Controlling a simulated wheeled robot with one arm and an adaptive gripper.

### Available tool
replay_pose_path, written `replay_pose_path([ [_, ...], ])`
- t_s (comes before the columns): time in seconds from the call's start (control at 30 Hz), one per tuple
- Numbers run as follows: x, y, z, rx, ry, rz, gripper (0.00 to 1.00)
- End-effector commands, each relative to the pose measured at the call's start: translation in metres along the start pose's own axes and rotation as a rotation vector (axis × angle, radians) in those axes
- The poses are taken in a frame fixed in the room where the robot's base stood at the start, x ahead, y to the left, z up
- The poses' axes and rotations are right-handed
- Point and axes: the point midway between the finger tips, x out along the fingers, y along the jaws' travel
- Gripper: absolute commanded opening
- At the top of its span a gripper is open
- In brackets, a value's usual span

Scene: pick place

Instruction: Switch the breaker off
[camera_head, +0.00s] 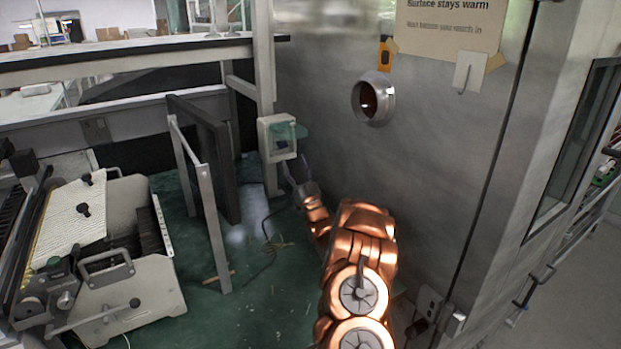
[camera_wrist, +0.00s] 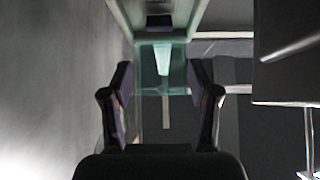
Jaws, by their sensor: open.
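The breaker box (camera_head: 277,138) is a small pale box with a greenish, see-through cover (camera_head: 301,131) standing out at its right side. It is mounted on a grey metal post. In the wrist view the box (camera_wrist: 122,15) is at the top centre, with a dark block (camera_wrist: 158,20) inside it, which looks like the switch. The greenish cover (camera_wrist: 162,57) shows below that. My gripper (camera_head: 290,168) is just below the box in the head view. In the wrist view my gripper (camera_wrist: 160,80) is open and empty, its fingers apart below the box. Whether it touches the cover is unclear.
A large metal wall (camera_head: 430,130) with a round port (camera_head: 373,98) stands right of my arm. A dark upright panel (camera_head: 215,150) and grey frame leg (camera_head: 205,205) stand to the left. A beige machine (camera_head: 125,220) sits at the lower left. A cable (camera_head: 268,235) lies on the green floor.

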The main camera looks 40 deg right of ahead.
Motion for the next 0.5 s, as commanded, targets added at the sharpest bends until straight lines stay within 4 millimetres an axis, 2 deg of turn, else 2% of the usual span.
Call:
replay_pose_path([
  [0.5,-0.050,0.002,-0.045,-0.001,-0.003,0.003,0.60],
])
